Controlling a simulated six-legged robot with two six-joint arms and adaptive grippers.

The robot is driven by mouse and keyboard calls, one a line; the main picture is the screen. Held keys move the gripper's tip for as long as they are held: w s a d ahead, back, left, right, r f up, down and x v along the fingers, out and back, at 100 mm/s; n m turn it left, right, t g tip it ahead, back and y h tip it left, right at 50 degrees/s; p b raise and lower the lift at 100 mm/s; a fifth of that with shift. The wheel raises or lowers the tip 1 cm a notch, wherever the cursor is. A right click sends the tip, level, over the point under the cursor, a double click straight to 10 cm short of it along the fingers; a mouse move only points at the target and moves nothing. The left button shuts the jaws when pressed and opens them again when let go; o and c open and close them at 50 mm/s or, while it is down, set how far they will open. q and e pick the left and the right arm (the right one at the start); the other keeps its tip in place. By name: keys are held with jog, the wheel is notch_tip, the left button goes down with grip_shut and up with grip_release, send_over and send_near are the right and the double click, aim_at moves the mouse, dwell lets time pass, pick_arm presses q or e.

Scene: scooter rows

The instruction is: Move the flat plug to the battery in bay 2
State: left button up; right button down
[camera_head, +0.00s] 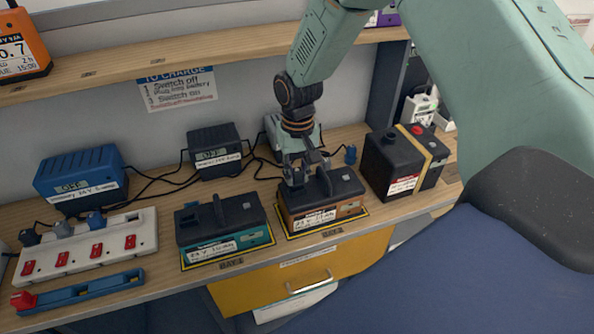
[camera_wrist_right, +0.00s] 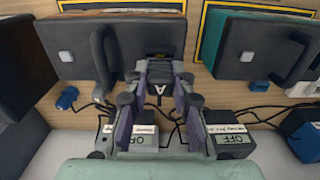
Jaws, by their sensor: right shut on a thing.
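My right gripper (camera_head: 304,174) is over the top of the brown-and-black battery (camera_head: 318,200) in bay 2. I cannot tell whether the plug is seated or just touching. My left gripper is not in view.
A teal battery (camera_head: 222,225) stands in bay 1; a black battery with a yellow strap (camera_head: 400,165) stands right. Chargers, blue (camera_head: 80,175) and black (camera_head: 215,150), stand behind with loose cables. A white power strip (camera_head: 85,248) lies left. A blue plug (camera_head: 350,154) stands near the wall.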

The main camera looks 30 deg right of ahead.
jog(key=shift+f+b, duration=0.3)
jog(key=shift+f, duration=0.4)
jog(key=c, duration=1.1)
grip_release()
jog(key=shift+o, duration=0.2)
jog(key=shift+r, duration=0.1)
notch_tip(320, 180, up, 12)
jog(key=shift+f, duration=0.1)
